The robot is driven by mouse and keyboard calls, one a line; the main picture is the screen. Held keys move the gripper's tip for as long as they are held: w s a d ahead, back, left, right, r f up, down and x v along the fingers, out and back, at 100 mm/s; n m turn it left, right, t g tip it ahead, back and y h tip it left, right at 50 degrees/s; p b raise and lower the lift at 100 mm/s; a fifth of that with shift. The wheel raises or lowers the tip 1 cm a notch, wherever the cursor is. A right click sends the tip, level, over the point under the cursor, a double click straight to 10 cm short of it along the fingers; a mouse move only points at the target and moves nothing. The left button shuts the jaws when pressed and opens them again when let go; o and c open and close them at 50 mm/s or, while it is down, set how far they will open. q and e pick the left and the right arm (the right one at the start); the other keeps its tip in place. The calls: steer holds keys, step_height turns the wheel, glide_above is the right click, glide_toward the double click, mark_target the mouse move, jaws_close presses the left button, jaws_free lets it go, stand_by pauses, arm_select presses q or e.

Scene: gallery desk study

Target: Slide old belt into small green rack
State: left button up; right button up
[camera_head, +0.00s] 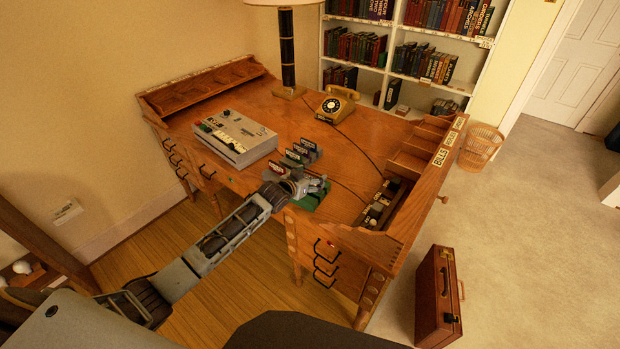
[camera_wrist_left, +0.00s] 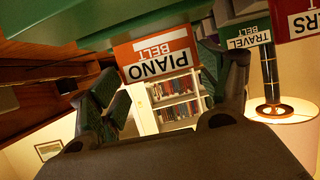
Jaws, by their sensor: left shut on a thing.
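My left gripper (camera_head: 312,187) is low over the front edge of the desk, at a small green rack (camera_head: 306,203) that it partly hides. In the left wrist view, my left gripper (camera_wrist_left: 160,95) is shut on a piece with an orange-and-white "PIANO BELT" label (camera_wrist_left: 157,53), which shows between the fingers. A green band (camera_wrist_left: 190,15), which looks like the rack, runs along the label's edge. I cannot tell how far the piece is inside it. I read no label saying old belt. My right gripper is not in view.
Several labelled pieces (camera_head: 301,152) stand behind the gripper; a green "TRAVEL BELT" label (camera_wrist_left: 248,38) shows in the wrist view. A grey machine (camera_head: 236,135) is to the left, a yellow telephone (camera_head: 337,104) behind, and a dark tray (camera_head: 381,204) to the right. Bare desktop lies between.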

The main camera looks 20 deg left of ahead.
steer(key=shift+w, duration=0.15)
arm_select(q)
steer(key=shift+f, duration=0.1)
steer(key=o, duration=0.9)
steer(key=shift+o, duration=0.2)
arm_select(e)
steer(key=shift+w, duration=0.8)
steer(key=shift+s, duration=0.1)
